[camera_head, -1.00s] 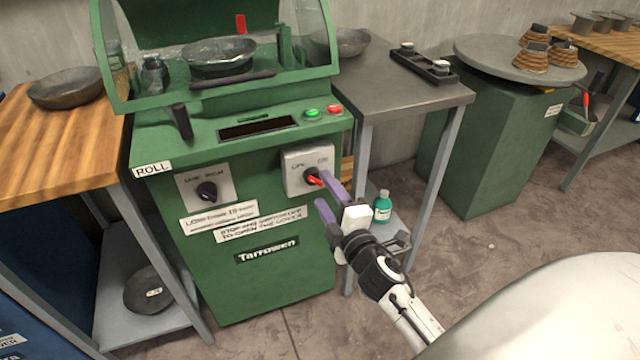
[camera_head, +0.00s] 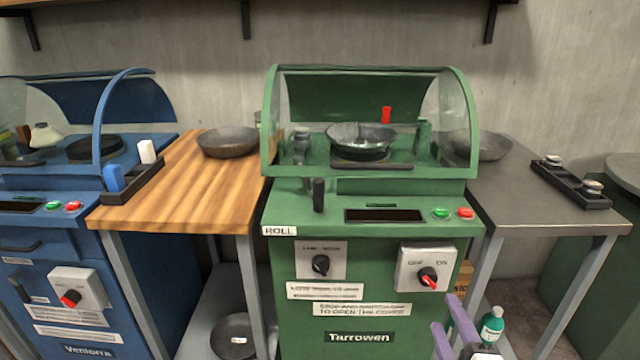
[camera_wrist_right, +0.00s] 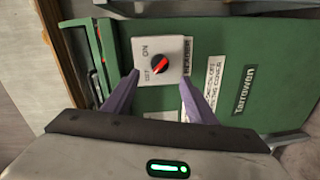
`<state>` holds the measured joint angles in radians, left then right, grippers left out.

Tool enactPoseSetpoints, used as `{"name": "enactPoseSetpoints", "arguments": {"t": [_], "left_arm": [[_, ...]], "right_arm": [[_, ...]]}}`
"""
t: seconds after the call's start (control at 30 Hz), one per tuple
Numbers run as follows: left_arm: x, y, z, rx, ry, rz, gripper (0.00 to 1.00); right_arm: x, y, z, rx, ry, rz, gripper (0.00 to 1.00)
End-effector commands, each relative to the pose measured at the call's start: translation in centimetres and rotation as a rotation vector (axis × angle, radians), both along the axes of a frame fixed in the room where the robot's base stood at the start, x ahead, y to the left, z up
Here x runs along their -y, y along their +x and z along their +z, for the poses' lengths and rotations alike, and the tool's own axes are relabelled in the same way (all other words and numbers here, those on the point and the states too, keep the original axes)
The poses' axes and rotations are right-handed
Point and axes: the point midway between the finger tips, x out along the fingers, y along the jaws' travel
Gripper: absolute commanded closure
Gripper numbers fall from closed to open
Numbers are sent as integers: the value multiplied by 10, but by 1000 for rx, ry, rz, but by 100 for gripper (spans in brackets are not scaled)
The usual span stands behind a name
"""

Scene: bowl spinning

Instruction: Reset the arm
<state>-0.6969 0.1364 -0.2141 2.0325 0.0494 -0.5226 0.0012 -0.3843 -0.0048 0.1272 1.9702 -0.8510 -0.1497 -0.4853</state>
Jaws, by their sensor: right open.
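My right gripper (camera_head: 455,330) shows at the lower right of the head view, in front of the green machine (camera_head: 310,230) and below its switch. Its two purple fingers are spread with nothing between them. In the right wrist view the open fingers (camera_wrist_right: 160,95) stand on either side of the red-marked OFF/ON knob (camera_wrist_right: 160,64) in the picture; whether they touch its plate I cannot tell. The knob also shows in the head view (camera_head: 428,278). A metal bowl (camera_head: 360,135) sits under the machine's clear cover. My left gripper is not in view.
A wooden table (camera_head: 180,185) with a dark bowl (camera_head: 228,142) stands left of the green machine, then a blue machine (camera_head: 60,240). A grey table (camera_head: 540,195) stands to the right with a black tray (camera_head: 572,186). A green bottle (camera_head: 490,327) is beside the gripper.

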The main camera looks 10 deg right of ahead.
Motion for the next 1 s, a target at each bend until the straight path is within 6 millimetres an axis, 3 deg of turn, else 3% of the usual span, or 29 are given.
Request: {"name": "enactPoseSetpoints", "arguments": {"t": [0.17, 0.4, 0.57, 0.7, 1.0], "left_arm": [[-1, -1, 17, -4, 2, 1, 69], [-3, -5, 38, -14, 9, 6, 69], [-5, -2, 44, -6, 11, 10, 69], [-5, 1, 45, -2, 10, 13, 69], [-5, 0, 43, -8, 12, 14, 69]], "right_arm": [[-29, -22, -27, -83, 290, 10, 48], [-121, -113, -104, -397, 1000, -80, 48], [-163, -161, -127, -549, 1255, -163, 48], [-177, -177, -134, -600, 1333, -195, 48], [-178, -177, -135, -601, 1337, -196, 48]]}}
